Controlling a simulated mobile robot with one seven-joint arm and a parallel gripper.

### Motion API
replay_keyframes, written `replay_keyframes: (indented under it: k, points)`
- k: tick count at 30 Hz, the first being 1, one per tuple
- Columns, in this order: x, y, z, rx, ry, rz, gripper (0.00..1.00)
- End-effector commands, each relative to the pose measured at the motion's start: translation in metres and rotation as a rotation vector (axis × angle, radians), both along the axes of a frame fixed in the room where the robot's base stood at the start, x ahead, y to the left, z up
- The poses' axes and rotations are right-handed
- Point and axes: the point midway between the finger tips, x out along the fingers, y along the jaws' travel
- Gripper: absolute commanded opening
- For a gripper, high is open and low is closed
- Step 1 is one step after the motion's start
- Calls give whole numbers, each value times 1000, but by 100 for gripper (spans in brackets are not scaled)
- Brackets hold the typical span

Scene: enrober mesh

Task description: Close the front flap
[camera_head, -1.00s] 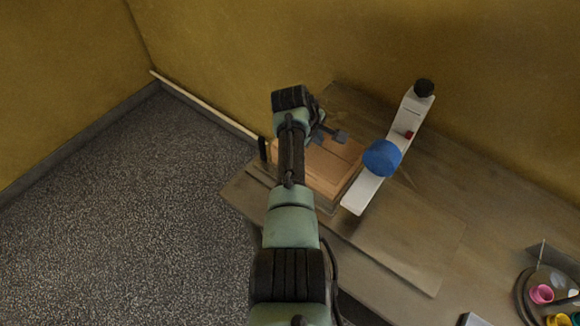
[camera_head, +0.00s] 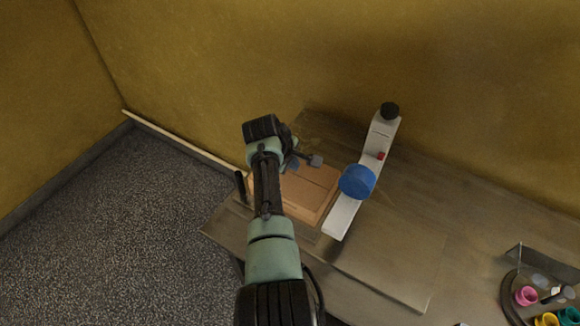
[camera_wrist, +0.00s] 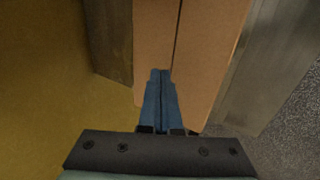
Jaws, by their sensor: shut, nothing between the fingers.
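A tan cardboard box (camera_head: 313,187) lies on the table under my arm. Its top shows panels lying almost flat, with a thin dark seam between them. In the wrist view two tan panels (camera_wrist: 203,55) run side by side with the dark seam between them. My gripper (camera_wrist: 160,72) has its blue fingers together and empty, with the tips over the box top near the seam. I cannot tell whether they touch it. In the head view my arm covers the box's left part, so I cannot tell how the front flap stands.
A white tape dispenser with a blue disc (camera_head: 357,182) stands close to the box's right side. A yellow wall (camera_head: 440,80) rises behind the table.

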Motion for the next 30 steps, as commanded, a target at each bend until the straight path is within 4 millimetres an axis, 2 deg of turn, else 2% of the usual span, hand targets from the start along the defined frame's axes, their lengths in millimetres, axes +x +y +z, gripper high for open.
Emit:
replay_keyframes:
  k: [5,8,14,17,24,30]
  points:
    - [0,0,6,0,0,0,0]
    - [0,2,16,0,0,0,0]
    - [1,7,50,0,-1,0,0]
    - [2,7,61,-1,-7,0,0]
    - [2,7,110,0,-6,0,0]
    - [1,6,134,0,-1,-1,0]
